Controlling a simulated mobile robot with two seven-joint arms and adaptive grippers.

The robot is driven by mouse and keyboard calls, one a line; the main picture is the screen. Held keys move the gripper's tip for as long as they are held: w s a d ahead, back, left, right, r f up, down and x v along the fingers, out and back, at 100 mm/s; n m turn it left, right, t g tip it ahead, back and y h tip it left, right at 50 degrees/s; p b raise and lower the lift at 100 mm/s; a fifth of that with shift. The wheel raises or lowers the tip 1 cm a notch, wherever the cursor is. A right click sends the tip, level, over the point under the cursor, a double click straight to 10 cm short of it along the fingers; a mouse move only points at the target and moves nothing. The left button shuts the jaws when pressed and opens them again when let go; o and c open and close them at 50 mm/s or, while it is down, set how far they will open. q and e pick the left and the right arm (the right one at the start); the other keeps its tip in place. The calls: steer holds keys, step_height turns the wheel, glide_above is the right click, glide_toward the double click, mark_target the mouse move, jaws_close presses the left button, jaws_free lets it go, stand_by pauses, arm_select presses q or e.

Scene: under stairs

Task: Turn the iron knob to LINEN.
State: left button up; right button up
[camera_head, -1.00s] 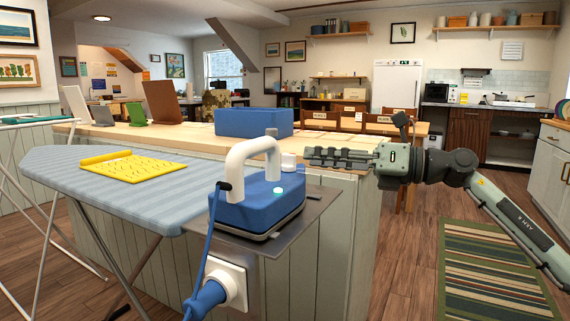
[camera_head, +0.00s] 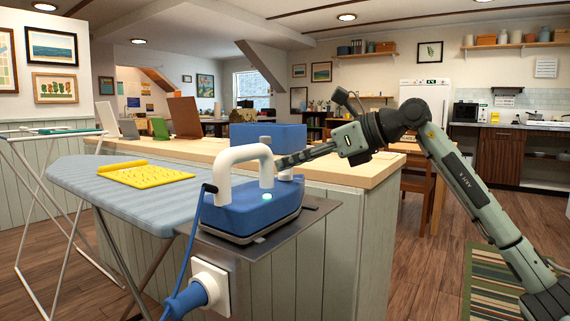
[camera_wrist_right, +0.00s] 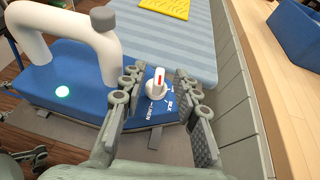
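The iron (camera_head: 250,208) has a blue body and a white arched handle and sits on a grey metal plate beside the ironing board. Its white knob (camera_wrist_right: 157,80) has a red pointer mark, which points up in the right wrist view. Printed words, LINEN and what looks like SILK, lie below the knob there. My right gripper (camera_wrist_right: 158,78) is open, with one finger on each side of the knob and gaps between. In the head view, the right gripper (camera_head: 284,162) slopes down to the iron's far right end.
A blue bin (camera_head: 268,137) stands on the wooden counter (camera_head: 350,170) behind the iron. A blue plug (camera_head: 190,300) is in a white socket below.

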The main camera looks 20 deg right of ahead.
steer(key=shift+x, duration=1.1)
jaws_close()
steer(key=shift+m+t+h, duration=0.5)
steer(key=shift+m, duration=0.1)
arm_select(q)
steer(key=shift+a+f, duration=0.15)
steer(key=shift+f, duration=0.15)
